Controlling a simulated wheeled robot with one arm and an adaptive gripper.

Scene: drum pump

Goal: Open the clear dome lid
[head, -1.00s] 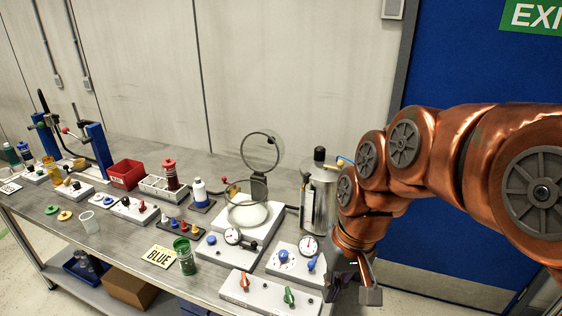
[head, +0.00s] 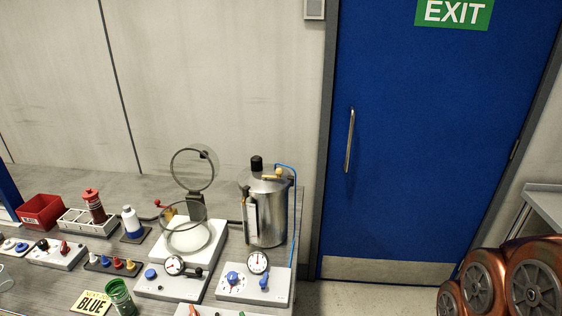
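The clear dome lid (head: 177,165) stands raised on its hinge bracket (head: 197,208), its round rim upright and facing forward. Below it, a clear ring (head: 168,247) surrounds the round white plate of the white station (head: 206,252). The lid is apart from this ring, so the station is uncovered. My gripper is outside the head view. Only copper links of my arm show at the lower right, far from the lid.
A metal canister (head: 268,215) with a blue tube stands right of the lid. Gauge panels (head: 225,293) sit in front, beside a green cup (head: 120,297). A red bin (head: 41,212) is at the left. Clear floor lies before the blue door (head: 420,150).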

